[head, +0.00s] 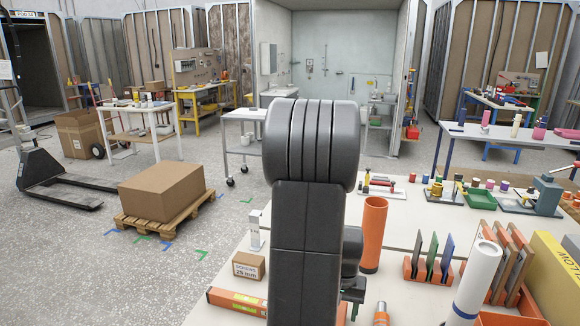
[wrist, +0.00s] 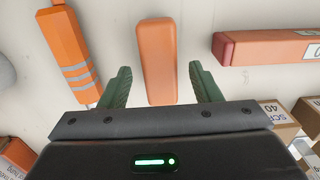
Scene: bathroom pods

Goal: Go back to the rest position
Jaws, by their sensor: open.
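In the wrist view my gripper (wrist: 160,66) is open, with a dark green finger on each side. An orange block with rounded edges (wrist: 157,62) shows between the fingers, with a clear gap on both sides. It appears to lie on the pale table top (wrist: 195,20); how far below the fingers it is I cannot tell.
An orange tube (head: 373,235), a rack with coloured plates (head: 428,270) and a white roll (head: 478,275) stand right of my arm. A small carton (head: 249,266) is left.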

